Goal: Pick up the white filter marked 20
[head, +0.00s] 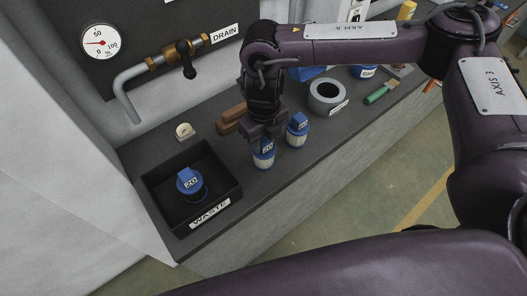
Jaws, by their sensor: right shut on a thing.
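A filter marked 20 (263,159) with a blue upper part and a white lower part is at the middle of the bench in the head view. My right gripper (263,140) comes down from above and is shut on its top. The filter is upright; I cannot tell whether its base touches the bench. A similar blue and white filter (298,130) stands just to its right, its mark too small to read. A blue filter marked 20 (190,184) is in the black waste tray. My left gripper is not in view.
The black tray labelled WASTE (209,217) is at the bench's left end. A brown block (231,117) lies behind my right gripper. A grey ring (326,94) and a green-handled tool (377,96) are to the right. A drain pipe with a valve (188,60) is on the wall.

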